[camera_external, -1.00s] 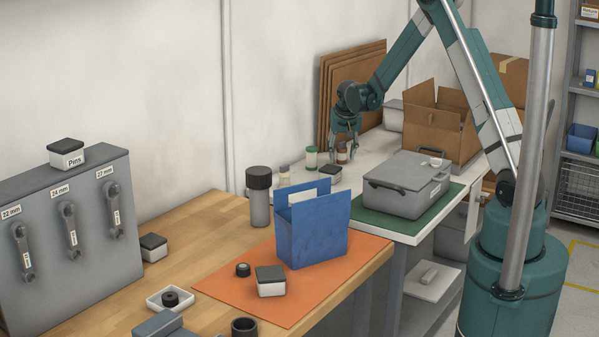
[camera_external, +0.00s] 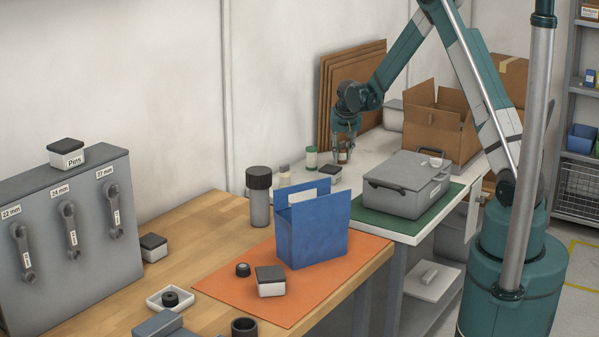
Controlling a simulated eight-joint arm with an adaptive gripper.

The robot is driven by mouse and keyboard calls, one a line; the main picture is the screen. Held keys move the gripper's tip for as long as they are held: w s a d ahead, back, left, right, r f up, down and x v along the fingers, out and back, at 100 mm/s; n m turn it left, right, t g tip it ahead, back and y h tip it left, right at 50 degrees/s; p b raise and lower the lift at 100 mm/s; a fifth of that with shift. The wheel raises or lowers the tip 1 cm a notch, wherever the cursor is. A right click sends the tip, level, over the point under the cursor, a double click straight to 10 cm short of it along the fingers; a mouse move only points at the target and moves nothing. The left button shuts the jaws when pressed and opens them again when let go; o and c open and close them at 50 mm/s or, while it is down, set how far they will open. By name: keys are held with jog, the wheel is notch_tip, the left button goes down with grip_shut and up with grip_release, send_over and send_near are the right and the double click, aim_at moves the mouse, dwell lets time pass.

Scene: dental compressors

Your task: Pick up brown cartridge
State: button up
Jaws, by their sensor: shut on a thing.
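The brown cartridge (camera_external: 343,156) is a small brown cylinder with a pale band, at the back of the white table. My gripper (camera_external: 345,149) points down from above and is shut on it; the fingers partly cover its top. Whether its base touches the table is too small to tell. A green-capped cartridge (camera_external: 311,157) stands just to its left, apart from it.
A dark-lidded small box (camera_external: 330,172) sits close in front. A grey case (camera_external: 408,184) lies on a green mat (camera_external: 387,227) to the right. Brown panels (camera_external: 336,85) lean behind, and an open cardboard box (camera_external: 436,125) stands at right.

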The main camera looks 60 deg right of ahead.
jog(key=shift+r+p, duration=0.75)
jog(key=shift+r, duration=4.25)
